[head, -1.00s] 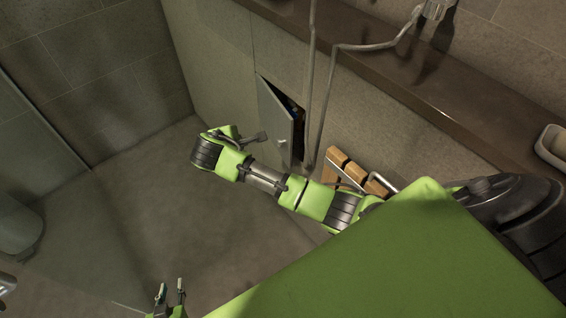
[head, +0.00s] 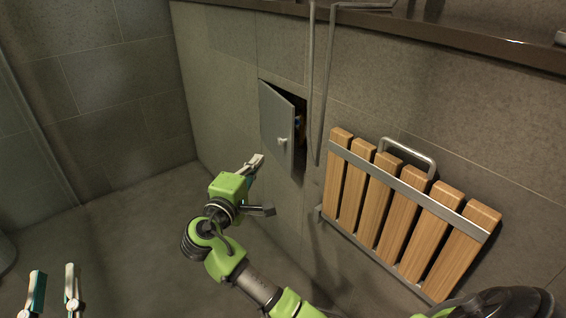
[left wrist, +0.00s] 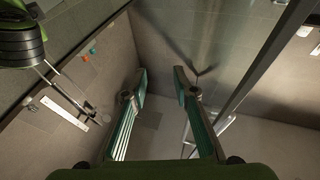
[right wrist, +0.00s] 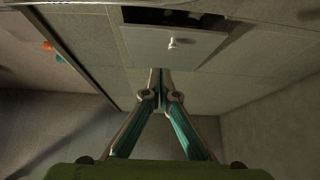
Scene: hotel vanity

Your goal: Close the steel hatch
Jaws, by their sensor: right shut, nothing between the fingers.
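The steel hatch (head: 277,124) is a grey door low in the tiled wall. It stands partly open, with a dark gap along its right edge and a small light knob (head: 283,141). In the right wrist view the hatch (right wrist: 195,45) lies just past my right fingertips, with its knob near the middle and a dark opening above it. My right gripper (head: 254,162) is shut and empty, to the lower left of the hatch; it also shows in the right wrist view (right wrist: 160,75). My left gripper (head: 54,290) is open and empty at the lower left, far from the hatch.
A folding wooden slatted seat (head: 395,215) with a metal handle is on the wall right of the hatch. A thin metal pipe (head: 318,90) hangs just right of the opening. A dark ledge (head: 400,24) runs above. Floor at left is clear.

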